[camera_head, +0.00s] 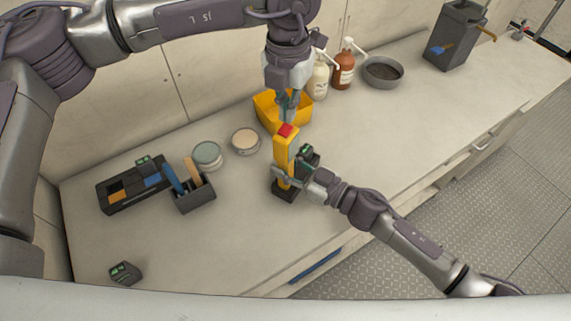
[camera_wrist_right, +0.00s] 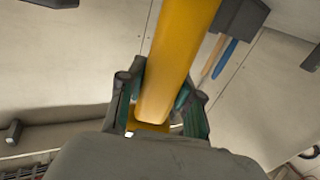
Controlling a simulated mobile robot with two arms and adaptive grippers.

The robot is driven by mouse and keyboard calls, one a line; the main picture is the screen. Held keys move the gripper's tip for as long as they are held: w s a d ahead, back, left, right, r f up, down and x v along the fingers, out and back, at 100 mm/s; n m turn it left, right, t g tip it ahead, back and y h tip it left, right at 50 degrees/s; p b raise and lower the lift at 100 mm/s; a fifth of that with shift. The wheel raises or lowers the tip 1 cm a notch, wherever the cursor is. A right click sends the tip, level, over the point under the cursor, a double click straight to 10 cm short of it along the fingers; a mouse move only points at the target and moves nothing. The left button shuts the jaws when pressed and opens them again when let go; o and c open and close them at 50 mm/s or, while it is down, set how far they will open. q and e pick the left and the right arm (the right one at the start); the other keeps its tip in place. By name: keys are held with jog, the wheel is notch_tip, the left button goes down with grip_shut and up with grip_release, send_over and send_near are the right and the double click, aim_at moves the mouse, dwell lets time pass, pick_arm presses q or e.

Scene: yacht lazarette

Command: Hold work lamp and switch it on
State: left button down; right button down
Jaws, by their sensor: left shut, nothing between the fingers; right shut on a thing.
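The work lamp (camera_head: 283,155) is a yellow upright body with a red top (camera_head: 287,130) and a dark base (camera_head: 284,194), near the middle of the counter. My right gripper (camera_head: 287,178) is shut around its lower body. In the right wrist view the yellow lamp body (camera_wrist_right: 180,45) runs between the fingers of that gripper (camera_wrist_right: 160,98). My left gripper (camera_head: 288,112) points down with its fingers shut and empty, just above the red top. I cannot tell whether its tips touch the red top, or whether the base rests on the counter.
Two round tins (camera_head: 207,155), a holder with tools (camera_head: 194,199) and a black tray (camera_head: 130,194) are to the left. Bottles (camera_head: 344,66), a grey bowl (camera_head: 383,72) and a dark canister (camera_head: 454,40) stand behind. The right counter is clear.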

pick_arm(q)
jog(key=shift+f, duration=1.25)
dwell(0.7)
jog(key=shift+r, duration=0.1)
jog(key=shift+r, duration=3.45)
jog(key=n, duration=0.2)
notch_tip(320, 180, up, 6)
jog(key=n, duration=1.1)
send_over(287, 126)
jog(key=n, duration=0.1)
jog(key=s+r+n, duration=0.1)
jog(key=n, duration=0.2)
jog(key=shift+s+a+r, duration=0.15)
jog(key=shift+a, duration=0.15)
notch_tip(287, 126, down, 14)
